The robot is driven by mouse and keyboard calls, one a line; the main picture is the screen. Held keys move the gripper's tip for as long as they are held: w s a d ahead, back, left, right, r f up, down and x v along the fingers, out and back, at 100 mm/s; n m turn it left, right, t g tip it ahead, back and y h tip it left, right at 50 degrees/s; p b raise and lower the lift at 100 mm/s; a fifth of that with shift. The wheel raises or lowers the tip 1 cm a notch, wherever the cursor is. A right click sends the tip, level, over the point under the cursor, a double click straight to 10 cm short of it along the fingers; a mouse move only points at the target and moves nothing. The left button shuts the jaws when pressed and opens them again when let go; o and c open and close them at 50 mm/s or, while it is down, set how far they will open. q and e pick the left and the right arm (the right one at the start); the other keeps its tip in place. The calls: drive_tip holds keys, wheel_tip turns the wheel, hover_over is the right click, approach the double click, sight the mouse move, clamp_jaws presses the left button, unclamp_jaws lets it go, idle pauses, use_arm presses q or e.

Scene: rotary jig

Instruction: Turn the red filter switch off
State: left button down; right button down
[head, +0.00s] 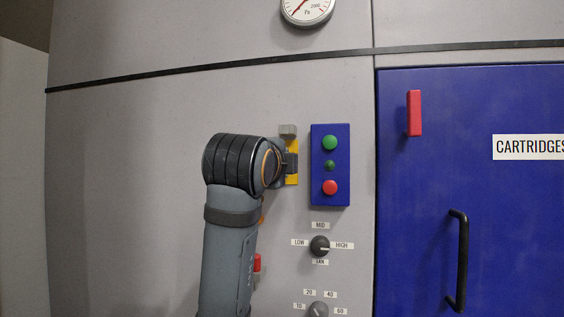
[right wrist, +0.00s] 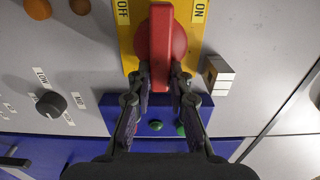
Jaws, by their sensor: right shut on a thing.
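The red filter switch (right wrist: 161,45) is a red round knob with a long raised handle on a yellow plate (right wrist: 128,40). In the right wrist view the handle stands upright in the picture, with the OFF label (right wrist: 123,11) to its left and the ON label (right wrist: 200,10) to its right. My right gripper (right wrist: 161,76) is shut on the handle, one finger on each side near its lower end. In the head view my right arm hides the red knob; only part of the yellow plate (head: 292,178) shows. My left gripper is in neither view.
A blue button box (head: 318,196) with green and red buttons is close to the right of the switch. A grey block (head: 288,131) sits above it. A fan dial (head: 320,245) is below. A blue cartridges door (head: 510,220) with a black handle (head: 462,262) stands at right.

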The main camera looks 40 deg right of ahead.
drive_tip(key=shift+f, duration=0.1)
drive_tip(key=c, duration=1.2)
unclamp_jaws()
